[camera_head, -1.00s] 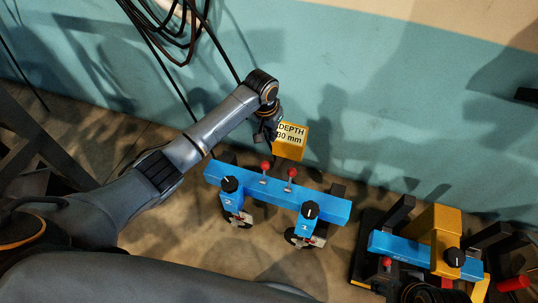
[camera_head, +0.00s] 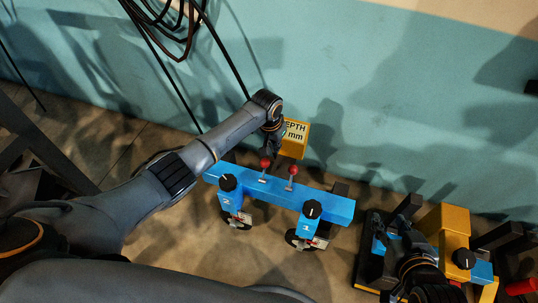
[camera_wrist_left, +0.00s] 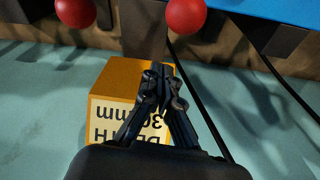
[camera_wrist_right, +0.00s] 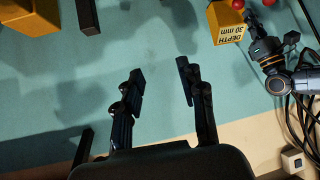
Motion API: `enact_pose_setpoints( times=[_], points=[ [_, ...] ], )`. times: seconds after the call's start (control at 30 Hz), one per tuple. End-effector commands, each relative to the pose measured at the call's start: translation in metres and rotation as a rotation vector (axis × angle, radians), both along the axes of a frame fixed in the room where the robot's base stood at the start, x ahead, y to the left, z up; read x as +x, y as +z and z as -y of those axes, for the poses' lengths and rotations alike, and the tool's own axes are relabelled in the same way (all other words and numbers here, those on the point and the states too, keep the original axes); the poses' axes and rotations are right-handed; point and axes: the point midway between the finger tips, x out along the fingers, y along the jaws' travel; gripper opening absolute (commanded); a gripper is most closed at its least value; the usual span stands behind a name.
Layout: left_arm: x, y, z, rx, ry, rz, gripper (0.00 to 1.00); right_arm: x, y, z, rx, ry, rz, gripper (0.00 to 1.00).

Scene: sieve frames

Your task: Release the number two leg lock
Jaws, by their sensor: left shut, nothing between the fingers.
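A blue beam (camera_head: 275,192) stands low over the floor on two legs with black knobs, the left knob (camera_head: 227,183) and the right knob (camera_head: 311,209). Two red-ball levers rise from the beam, the left one (camera_head: 265,163) and the right one (camera_head: 293,170). The balls also show at the top of the left wrist view (camera_wrist_left: 75,10) (camera_wrist_left: 185,14). My left gripper (camera_wrist_left: 160,75) is shut and empty, just behind the balls and apart from them. My right gripper (camera_wrist_right: 160,88) is open and empty, near the fixture at right.
A yellow block (camera_head: 295,138) marked "DEPTH 30 mm" is close beside my left gripper. At right stands a fixture with a yellow block (camera_head: 440,222), black brackets and a blue bar. A teal wall (camera_head: 350,90) lies behind, with cables hanging at upper left.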

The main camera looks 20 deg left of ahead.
Motion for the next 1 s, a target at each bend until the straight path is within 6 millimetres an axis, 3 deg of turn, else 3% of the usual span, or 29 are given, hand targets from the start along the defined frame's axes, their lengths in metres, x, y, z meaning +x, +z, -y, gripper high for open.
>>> enact_pose_setpoints(
  times=[0.33,0.87,1.0],
  points=[
    [-0.034,0.006,-0.008,0.0,-0.001,0.0,0.0,-0.011,-0.01,0.004,-0.017,-0.005,-0.075,0.4],
    [-0.039,0.007,-0.009,0.0,0.0,0.0,0.0,-0.012,-0.01,0.005,-0.018,-0.006,-0.081,0.4],
    [-0.04,0.008,-0.009,-0.001,-0.001,0.008,0.0,-0.021,-0.016,0.008,-0.029,-0.009,-0.131,0.4]
  ],
)
